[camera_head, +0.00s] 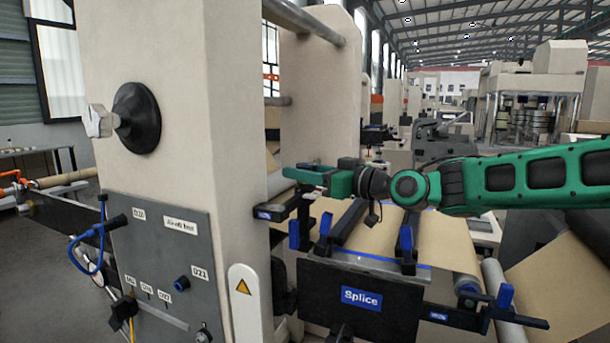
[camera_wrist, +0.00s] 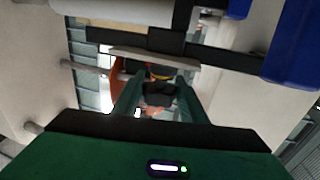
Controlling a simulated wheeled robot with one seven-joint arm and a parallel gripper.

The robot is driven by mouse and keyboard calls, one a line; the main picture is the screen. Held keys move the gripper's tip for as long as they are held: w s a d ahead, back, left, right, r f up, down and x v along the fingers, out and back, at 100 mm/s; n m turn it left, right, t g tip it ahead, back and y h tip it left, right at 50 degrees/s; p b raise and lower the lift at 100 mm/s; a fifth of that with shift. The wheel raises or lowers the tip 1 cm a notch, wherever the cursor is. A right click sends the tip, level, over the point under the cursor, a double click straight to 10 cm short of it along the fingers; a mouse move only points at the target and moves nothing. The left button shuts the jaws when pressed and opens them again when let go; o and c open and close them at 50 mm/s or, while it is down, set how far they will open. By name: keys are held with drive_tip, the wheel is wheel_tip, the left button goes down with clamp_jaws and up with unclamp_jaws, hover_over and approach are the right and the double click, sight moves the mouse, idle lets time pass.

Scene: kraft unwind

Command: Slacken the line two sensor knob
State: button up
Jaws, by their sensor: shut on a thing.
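My gripper (camera_head: 298,172) is at the centre of the head view, reaching left past the tan machine upright. It is just above a dark bracket bar with a blue label (camera_head: 266,213). In the wrist view, its two green fingers (camera_wrist: 158,84) are closed around a small black part (camera_wrist: 159,99), which looks like a knob. The part's label is not readable, so I cannot tell whether it is the line two sensor knob. In the head view the held part is hidden by the fingers and the upright.
A panel marked Splice (camera_head: 362,298) stands below my arm, with blue-tipped clamps (camera_head: 325,226) above it. Brown paper web (camera_head: 450,243) runs behind. A large black knob (camera_head: 137,117) and a labelled grey panel (camera_head: 160,262) are on the near upright. Open aisle lies at far left.

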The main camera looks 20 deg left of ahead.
drive_tip(key=shift+w+d+f, duration=0.1)
drive_tip(key=shift+w+f, duration=0.1)
drive_tip(key=shift+f, duration=0.15)
drive_tip(key=o, duration=1.1)
drive_tip(key=shift+c, duration=0.2)
drive_tip(key=shift+r, duration=0.15)
drive_tip(key=shift+s, duration=0.1)
drive_tip(key=v, duration=1)
drive_tip(key=shift+d, duration=0.3)
drive_tip(key=shift+s, duration=0.1)
